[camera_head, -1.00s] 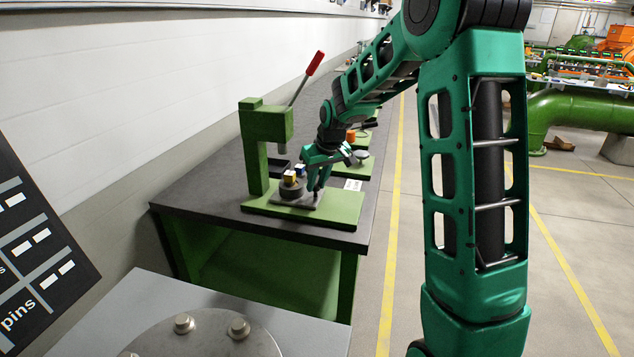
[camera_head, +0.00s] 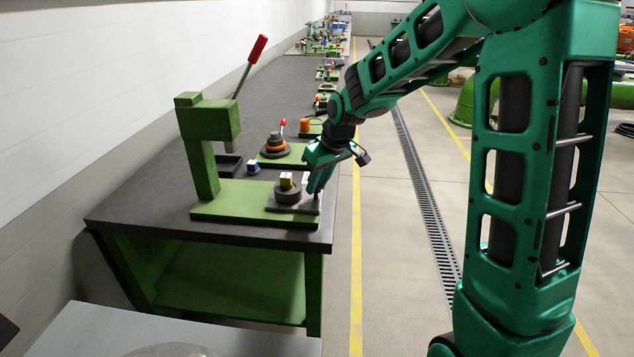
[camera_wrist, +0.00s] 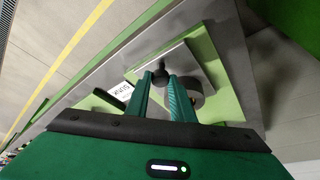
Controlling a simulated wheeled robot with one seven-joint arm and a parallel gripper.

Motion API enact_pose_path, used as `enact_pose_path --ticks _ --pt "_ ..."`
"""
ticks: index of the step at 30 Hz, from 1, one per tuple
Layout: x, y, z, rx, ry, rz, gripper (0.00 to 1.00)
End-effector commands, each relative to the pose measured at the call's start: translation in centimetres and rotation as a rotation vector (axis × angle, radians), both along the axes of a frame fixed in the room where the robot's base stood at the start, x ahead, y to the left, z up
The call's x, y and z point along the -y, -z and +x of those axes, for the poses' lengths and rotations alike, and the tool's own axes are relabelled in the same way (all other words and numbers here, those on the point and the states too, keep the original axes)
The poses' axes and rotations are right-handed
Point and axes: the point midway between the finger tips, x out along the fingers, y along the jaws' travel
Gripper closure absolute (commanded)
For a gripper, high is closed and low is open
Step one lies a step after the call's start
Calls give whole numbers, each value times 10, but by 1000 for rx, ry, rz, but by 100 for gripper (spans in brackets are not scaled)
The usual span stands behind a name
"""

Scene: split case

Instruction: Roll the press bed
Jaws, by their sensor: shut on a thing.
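The press (camera_head: 205,125) is a green column and head on a green base plate (camera_head: 235,205), with a red-tipped lever (camera_head: 246,68). The press bed (camera_head: 283,206) is a flat grey plate at the right end of the base, right of the head. It bears a dark round block (camera_head: 287,195) with a small yellow-and-white cube (camera_head: 286,180) on top. My gripper (camera_head: 315,188) is at the bed's right end. In the wrist view, its fingertips (camera_wrist: 164,82) are shut on a dark ball knob (camera_wrist: 160,77) at the bed's edge. The bed (camera_wrist: 175,62) shows beyond them.
Behind the press stand a blue cube (camera_head: 252,166), a dark tray (camera_head: 229,164) and a second green base with orange and dark rings (camera_head: 275,143). The dark bench top (camera_head: 140,200) is clear left of the press. Open floor lies right of the bench.

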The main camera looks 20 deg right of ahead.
Motion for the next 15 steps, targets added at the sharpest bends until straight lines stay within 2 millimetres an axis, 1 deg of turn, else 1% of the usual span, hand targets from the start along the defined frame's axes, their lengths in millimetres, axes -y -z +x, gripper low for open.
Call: enact_pose_path --ticks 1,9,10,11,12,15 --pt "4 -1 1 5 6 -3 100" --pt "6 -1 2 6 12 -6 100" --pt "6 -1 2 6 12 -6 74" --pt "6 -1 2 6 12 -6 67" --pt "6 -1 2 5 11 -5 61" --pt "4 -1 1 4 9 -4 61"
